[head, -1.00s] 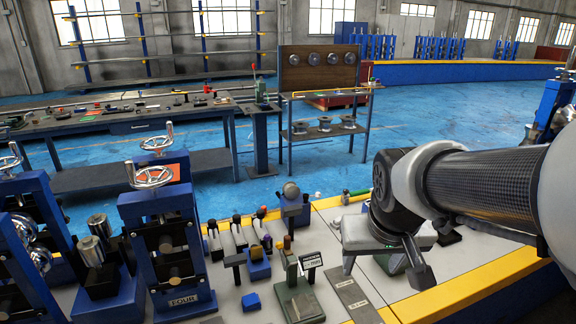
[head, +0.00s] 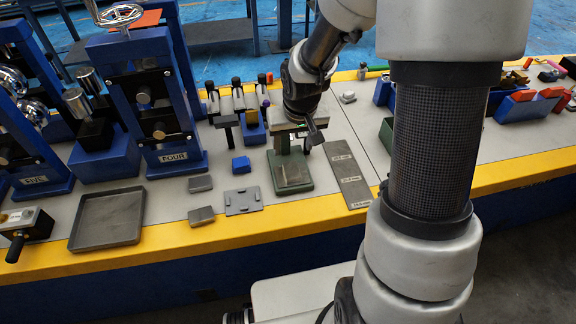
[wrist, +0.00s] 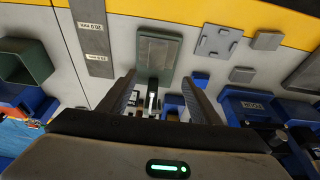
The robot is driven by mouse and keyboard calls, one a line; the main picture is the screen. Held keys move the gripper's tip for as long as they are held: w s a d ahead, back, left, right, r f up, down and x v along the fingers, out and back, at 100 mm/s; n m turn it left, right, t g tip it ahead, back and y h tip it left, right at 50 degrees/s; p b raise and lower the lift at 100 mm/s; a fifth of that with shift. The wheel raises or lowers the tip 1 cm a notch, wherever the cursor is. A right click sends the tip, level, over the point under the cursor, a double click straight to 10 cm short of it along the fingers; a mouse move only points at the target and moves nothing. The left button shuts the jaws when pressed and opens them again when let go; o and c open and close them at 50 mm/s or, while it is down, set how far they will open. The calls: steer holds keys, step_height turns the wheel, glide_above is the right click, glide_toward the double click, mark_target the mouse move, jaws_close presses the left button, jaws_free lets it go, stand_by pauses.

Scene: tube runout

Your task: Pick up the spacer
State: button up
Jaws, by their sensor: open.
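No part is clearly marked as the spacer. Two small grey blocks (head: 200,183) (head: 201,215) lie flat on the bench left of a grey notched plate (head: 243,200); I cannot tell which of these is the spacer. In the wrist view the plate (wrist: 216,42) and the blocks (wrist: 267,40) (wrist: 242,75) lie to the right. My gripper (head: 312,140) is open above a green stand (head: 291,178). In the wrist view the gripper (wrist: 158,80) has its fingers apart, with the stand's base (wrist: 157,52) beyond them and a small upright part between.
A blue block (head: 241,165) sits left of the stand, and a labelled grey strip (head: 348,174) lies right of it. An empty grey tray (head: 107,218) is at the front left. Blue roller stands (head: 150,100) rise at the left. A green open box (wrist: 22,62) shows in the wrist view.

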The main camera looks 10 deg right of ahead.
steer(key=b, duration=0.2)
glide_above(292, 169)
steer(key=s, duration=0.2)
steer(key=f, duration=0.9)
steer(key=shift+s+a, duration=0.15)
steer(key=shift+a, duration=0.25)
steer(key=shift+d+b+x, duration=0.2)
steer(key=shift+x, duration=1.15)
steer(key=shift+d+b+x, duration=0.15)
steer(key=shift+b+x, duration=0.05)
steer(key=shift+x, duration=1.15)
steer(key=c, duration=1.4)
steer(key=shift+r, duration=0.1)
jaws_close()
